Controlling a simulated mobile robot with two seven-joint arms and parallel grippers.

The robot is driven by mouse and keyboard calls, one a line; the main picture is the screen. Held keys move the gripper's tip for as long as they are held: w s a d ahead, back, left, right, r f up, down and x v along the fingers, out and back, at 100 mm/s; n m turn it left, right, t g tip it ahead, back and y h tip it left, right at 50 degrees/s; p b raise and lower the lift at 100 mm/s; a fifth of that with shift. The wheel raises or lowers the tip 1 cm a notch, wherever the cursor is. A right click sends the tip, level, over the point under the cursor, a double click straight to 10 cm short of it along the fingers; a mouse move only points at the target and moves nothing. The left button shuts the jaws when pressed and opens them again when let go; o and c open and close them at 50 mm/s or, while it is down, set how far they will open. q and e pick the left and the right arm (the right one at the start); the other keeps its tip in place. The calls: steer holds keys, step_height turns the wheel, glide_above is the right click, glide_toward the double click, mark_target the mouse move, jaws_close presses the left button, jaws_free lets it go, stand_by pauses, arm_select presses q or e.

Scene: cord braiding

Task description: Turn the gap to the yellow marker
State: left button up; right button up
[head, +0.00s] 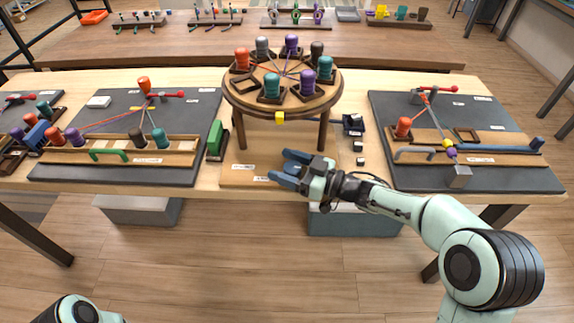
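The round wooden braiding disc (238,100) stands on legs at the middle of the table. Several bobbins sit around its rim, among them an orange one (242,59), purple ones (291,45) and teal ones (271,86), with cords meeting near the centre. An empty slot (247,84), which looks like the gap, is at the front left of the disc. The yellow marker (280,118) is at the front, just below the disc's rim, to the right of that slot. My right gripper (287,169) is open and empty, below and in front of the disc, over the wooden base. My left gripper is out of view.
Another dark board (503,178) with an orange bobbin lies to the right. A green block (215,139) stands beside the stand's base (238,174). Small dark blocks (360,147) are right of it.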

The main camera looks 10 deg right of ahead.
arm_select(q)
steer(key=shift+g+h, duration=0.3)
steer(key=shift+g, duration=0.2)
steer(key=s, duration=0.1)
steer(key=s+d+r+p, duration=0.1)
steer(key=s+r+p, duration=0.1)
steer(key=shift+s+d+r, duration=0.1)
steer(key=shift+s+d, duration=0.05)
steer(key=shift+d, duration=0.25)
arm_select(e)
steer(key=v, duration=1.3)
steer(key=shift+s+d, duration=0.1)
steer(key=shift+s, duration=0.05)
